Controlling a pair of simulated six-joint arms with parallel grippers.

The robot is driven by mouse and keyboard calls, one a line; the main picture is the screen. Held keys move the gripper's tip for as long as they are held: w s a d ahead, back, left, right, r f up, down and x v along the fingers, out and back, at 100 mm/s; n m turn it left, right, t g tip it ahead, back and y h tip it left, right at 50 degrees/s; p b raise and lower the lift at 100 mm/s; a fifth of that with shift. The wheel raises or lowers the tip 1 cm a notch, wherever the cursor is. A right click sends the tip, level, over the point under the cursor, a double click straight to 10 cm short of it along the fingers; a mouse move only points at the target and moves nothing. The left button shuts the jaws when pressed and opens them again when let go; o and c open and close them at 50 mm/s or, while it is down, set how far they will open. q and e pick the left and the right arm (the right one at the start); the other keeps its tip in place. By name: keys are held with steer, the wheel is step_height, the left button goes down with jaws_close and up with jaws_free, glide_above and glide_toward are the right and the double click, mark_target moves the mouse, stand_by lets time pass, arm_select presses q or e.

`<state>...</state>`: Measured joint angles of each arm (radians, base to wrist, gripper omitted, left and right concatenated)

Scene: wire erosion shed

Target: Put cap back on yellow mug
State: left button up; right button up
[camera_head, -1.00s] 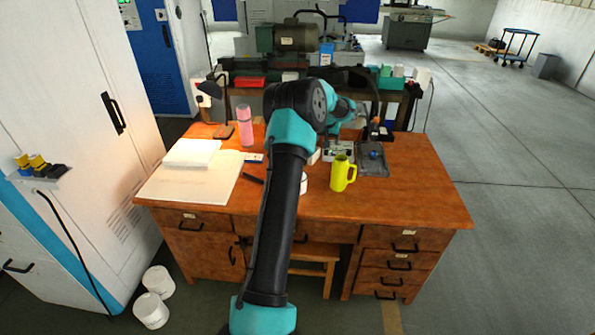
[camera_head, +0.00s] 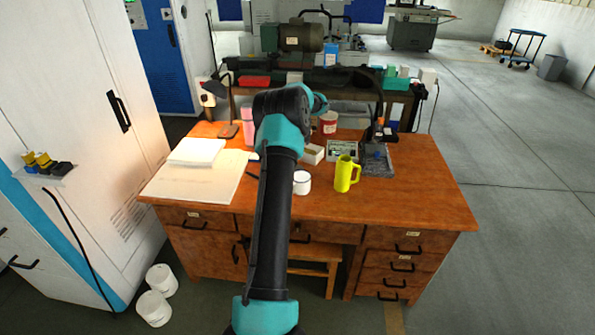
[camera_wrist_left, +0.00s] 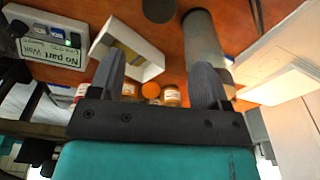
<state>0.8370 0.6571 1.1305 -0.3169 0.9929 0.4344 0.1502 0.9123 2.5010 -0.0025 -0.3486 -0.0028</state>
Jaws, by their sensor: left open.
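The yellow mug (camera_head: 346,174) stands upright on the wooden desk, right of the white mug; its handle is on the right. I cannot make out a cap for it with certainty. A small blue thing (camera_head: 376,155) lies on the dark tray to its right, and a dark disc (camera_wrist_left: 158,10) shows at the top of the left wrist view. My left gripper (camera_wrist_left: 161,62) is open, with nothing between its fingers. In the head view it is hidden behind my arm, toward the back of the desk. My right gripper is not in view.
A white mug (camera_head: 301,184), an open white box (camera_head: 313,154), a red can (camera_head: 328,122) and a pink bottle (camera_head: 248,123) stand near my arm. The dark tray (camera_head: 378,170) is at right. Papers (camera_head: 195,180) cover the left. The desk's front right is clear.

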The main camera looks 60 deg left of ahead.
arm_select(q)
steer(key=f, duration=0.3)
steer(key=a+f, duration=0.1)
steer(key=f, duration=0.7)
steer(key=shift+w+a, duration=0.15)
steer(key=shift+w, duration=0.15)
steer(key=shift+w+a+f, duration=0.1)
steer(key=shift+a+f, duration=0.15)
steer(key=shift+f, duration=1)
steer(key=shift+w+a+f, duration=0.1)
steer(key=shift+a+f, duration=0.1)
steer(key=shift+f, duration=1.05)
steer(key=c, duration=0.5)
steer(key=shift+c, duration=0.2)
steer(key=shift+r, duration=0.1)
step_height(320, 180, up, 28)
